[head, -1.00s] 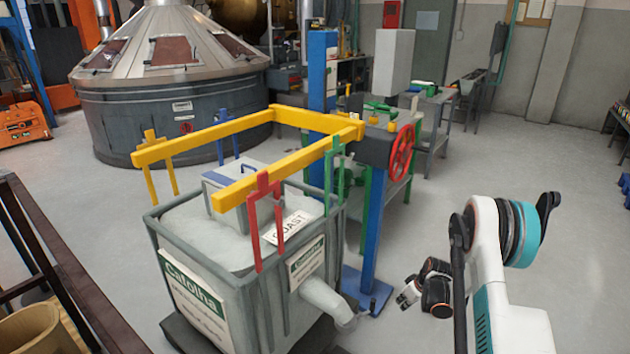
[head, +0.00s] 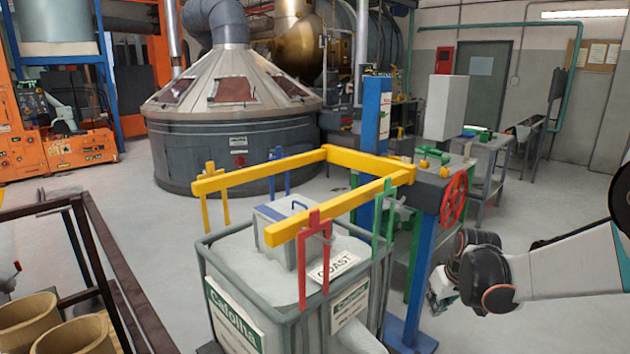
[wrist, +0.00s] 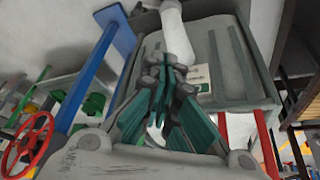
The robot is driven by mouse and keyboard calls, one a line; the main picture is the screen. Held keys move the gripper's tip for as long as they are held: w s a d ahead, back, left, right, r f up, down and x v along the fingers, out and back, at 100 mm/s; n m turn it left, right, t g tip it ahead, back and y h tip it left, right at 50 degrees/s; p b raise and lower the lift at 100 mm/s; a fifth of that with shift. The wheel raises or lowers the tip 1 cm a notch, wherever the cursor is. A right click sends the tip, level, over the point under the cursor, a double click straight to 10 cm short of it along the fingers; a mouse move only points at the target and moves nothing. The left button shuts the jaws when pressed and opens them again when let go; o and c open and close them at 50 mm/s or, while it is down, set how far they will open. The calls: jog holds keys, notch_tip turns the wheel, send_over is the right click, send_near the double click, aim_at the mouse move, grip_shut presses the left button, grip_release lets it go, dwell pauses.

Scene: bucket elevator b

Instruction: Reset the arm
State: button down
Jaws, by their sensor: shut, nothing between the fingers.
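My gripper (head: 438,298) is at the right in the head view, at the end of my white arm. It hangs beside the blue post, to the right of the grey bin (head: 292,330). In the wrist view, its teal fingers (wrist: 166,78) are together with nothing between them. Behind them in that view are the grey bin (wrist: 240,55) and its pale pipe (wrist: 176,30). No contact between gripper and bin can be made out.
A yellow forked frame (head: 265,175) with red, green, blue and yellow hangers stands over the bin. A blue post (head: 416,265) and a red handwheel (head: 454,198) stand close to my gripper. Clay-coloured pots (head: 75,322) are at lower left. Open floor lies at the right.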

jog(key=s+a+r+m+t, duration=0.1)
jog(key=s+a+r, duration=0.2)
jog(key=s+r, duration=0.3)
jog(key=s+a+r, duration=0.4)
jog(key=s+r, duration=0.1)
jog(key=s, duration=0.3)
jog(key=s+a+m+t, duration=0.1)
jog(key=s+a, duration=0.1)
jog(key=s, duration=1)
jog(key=shift+s+r+t+h, duration=0.2)
jog(key=shift+s+t+h, duration=0.1)
jog(key=shift+t, duration=0.1)
